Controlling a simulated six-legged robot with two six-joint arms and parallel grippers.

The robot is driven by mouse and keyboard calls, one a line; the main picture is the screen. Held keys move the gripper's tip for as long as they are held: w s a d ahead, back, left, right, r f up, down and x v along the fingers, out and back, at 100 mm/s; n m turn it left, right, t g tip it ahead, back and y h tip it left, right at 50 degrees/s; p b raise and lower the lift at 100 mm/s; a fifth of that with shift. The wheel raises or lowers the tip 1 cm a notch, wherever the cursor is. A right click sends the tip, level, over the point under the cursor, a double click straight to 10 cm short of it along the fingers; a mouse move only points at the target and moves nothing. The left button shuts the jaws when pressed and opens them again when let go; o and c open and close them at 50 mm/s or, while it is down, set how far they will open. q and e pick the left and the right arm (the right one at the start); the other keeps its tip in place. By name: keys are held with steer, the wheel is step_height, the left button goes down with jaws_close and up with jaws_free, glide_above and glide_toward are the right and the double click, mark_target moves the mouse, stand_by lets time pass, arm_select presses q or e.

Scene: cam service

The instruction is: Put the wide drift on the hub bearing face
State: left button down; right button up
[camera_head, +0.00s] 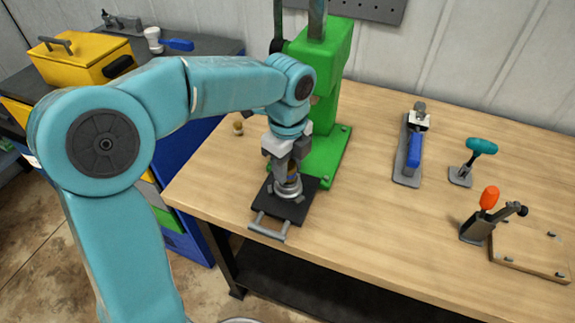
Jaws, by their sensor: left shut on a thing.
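My left gripper (287,160) points down over the black plate at the foot of the green press. Directly below is the grey round hub (288,191), lying on the black plate (266,205). The drift is over or touching the top of the hub; I cannot tell whether there is a gap. The hub bearing face is hidden by the drift and gripper. My right gripper is not in view.
The green press (325,95) stands close behind the gripper. A small brass piece (238,128) is on the table (370,215) to the left. A blue-handled tool (414,150), a teal-handled clamp (481,147) and an orange-handled clamp (489,198) stand right. The table's middle is clear.

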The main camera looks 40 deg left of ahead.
arm_select(q)
steer(key=shift+f, duration=0.15)
steer(key=c, duration=0.7)
jaws_free()
steer(key=shift+r, duration=0.3)
step_height(320, 180, up, 12)
steer(key=shift+f+p, duration=0.1)
steer(key=shift+p, duration=0.7)
